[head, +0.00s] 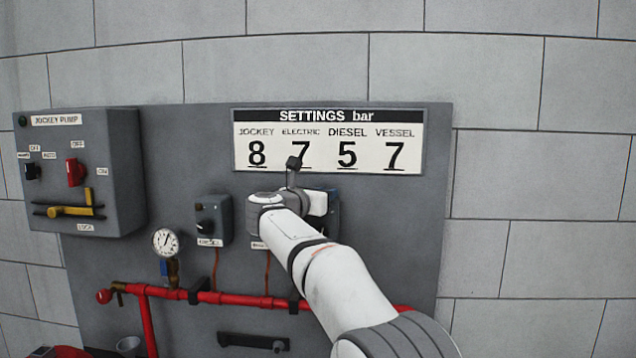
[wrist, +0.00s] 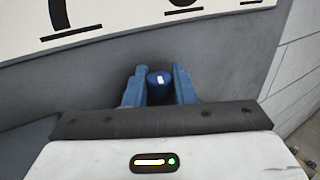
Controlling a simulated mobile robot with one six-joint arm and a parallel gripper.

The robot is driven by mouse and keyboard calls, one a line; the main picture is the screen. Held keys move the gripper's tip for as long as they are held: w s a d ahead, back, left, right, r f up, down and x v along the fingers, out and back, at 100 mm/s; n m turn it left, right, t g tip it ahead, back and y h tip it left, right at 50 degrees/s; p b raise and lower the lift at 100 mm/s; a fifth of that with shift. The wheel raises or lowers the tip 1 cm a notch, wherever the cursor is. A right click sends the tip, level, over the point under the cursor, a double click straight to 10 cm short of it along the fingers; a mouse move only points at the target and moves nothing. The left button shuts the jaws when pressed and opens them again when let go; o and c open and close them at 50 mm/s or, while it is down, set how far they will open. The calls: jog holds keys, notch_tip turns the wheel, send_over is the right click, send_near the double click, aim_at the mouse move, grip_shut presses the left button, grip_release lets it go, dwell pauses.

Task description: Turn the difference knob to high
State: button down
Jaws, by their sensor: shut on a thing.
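The difference knob (wrist: 160,88) is a dark blue round knob with a small white mark on its visible face. In the wrist view it sits between the two blue fingers of my gripper (wrist: 159,82), which is shut on it. The white mark shows near the middle of the knob. In the head view my arm covers the knob and most of its box. A dark bluish edge shows right of my wrist, and a small label below is partly covered. The knob's scale markings are hidden, so its setting cannot be read.
A settings sign (head: 328,141) reads 8, 7, 5, 7 just above my wrist. A similar box with a black knob (head: 212,221) is close on the left. The panel's right side is clear.

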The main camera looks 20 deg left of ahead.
jog(key=shift+a+r+m+h+p, duration=0.2)
jog(key=shift+m+h+p, duration=0.3)
jog(key=shift+h+p, duration=0.3)
jog(key=shift+s+d+g+h, duration=0.1)
jog(key=shift+g+h, duration=0.2)
jog(key=c, duration=1.7)
grip_release()
jog(key=shift+o, duration=0.8)
jog(key=shift+s, duration=0.15)
jog(key=shift+f, duration=0.1)
jog(key=b+v, duration=0.2)
jog(key=v, duration=0.6)
